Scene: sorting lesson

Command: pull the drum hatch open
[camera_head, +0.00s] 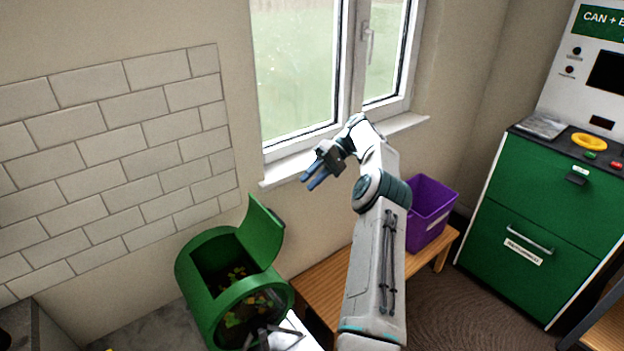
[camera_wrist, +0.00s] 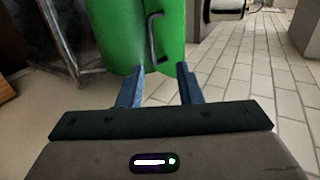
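The green drum (camera_head: 215,318) stands low against the wall in the head view. Its hatch (camera_head: 262,232) is raised and stands up from the drum's right side, leaving the opening clear. Leafy scraps (camera_head: 238,277) show inside. In the wrist view the green hatch (camera_wrist: 116,35) is ahead of my fingers, with a grey bar handle (camera_wrist: 153,40) on it. My gripper (camera_head: 314,178) is above and right of the hatch, apart from it. Its two blue fingers are spread with nothing between them, as the wrist view also shows (camera_wrist: 160,86).
A wooden bench (camera_head: 322,283) with a purple bin (camera_head: 428,215) is right of the drum, partly behind my arm. A window with a sill (camera_head: 285,170) is behind my gripper. A green and white machine (camera_head: 540,225) stands at the right. The space between gripper and drum looks free.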

